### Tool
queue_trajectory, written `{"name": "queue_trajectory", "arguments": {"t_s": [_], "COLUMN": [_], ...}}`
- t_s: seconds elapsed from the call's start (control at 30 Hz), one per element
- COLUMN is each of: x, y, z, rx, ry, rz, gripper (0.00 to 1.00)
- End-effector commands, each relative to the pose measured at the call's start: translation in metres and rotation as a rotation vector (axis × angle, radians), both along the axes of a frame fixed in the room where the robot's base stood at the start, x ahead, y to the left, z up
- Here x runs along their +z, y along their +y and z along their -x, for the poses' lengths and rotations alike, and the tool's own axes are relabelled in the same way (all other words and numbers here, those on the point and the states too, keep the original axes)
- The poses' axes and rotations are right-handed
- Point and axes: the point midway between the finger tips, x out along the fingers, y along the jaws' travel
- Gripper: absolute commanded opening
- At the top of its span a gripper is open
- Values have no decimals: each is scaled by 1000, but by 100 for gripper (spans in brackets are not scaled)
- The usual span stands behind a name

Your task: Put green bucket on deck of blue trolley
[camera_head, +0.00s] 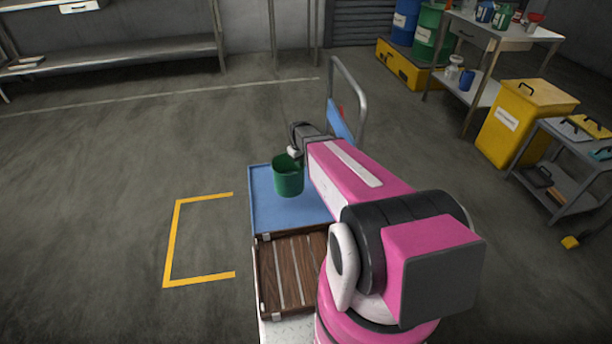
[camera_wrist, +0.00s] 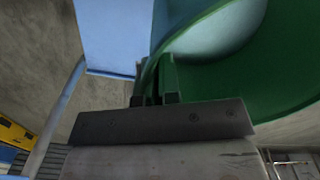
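The green bucket (camera_head: 289,178) is upright over the blue trolley's deck (camera_head: 265,212), near the deck's middle. I cannot tell whether its base touches the deck or is slightly above it. The trolley's handle (camera_head: 361,95) rises at the far right end. My gripper (camera_head: 297,153) is at the bucket's far rim, partly hidden by my arm. In the wrist view, my gripper (camera_wrist: 155,85) is shut on the wall of the green bucket (camera_wrist: 285,75), and a piece of the blue deck (camera_wrist: 115,35) shows beside it.
A wooden slatted tray (camera_head: 290,275) lies in front of the deck. Yellow floor lines (camera_head: 173,240) mark clear floor at left. At right stand a yellow bin (camera_head: 520,125), a grey cart (camera_head: 560,185) and a metal table (camera_head: 500,35). A bench (camera_head: 110,50) is at the back left.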

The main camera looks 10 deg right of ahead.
Motion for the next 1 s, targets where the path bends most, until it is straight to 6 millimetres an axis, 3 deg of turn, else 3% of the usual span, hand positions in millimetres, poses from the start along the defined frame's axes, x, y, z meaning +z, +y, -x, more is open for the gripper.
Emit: {"name": "queue_trajectory", "arguments": {"t_s": [0.3,0.5,0.73,1.0], "x": [-36,-49,-56,-88], "y": [-46,-63,-67,-66], "z": [-40,-52,-54,-54], "rx": [-3,-1,-1,-1], "ry": [0,0,0,1], "rz": [-1,-1,-1,0], "gripper": [0,0,0,0]}}
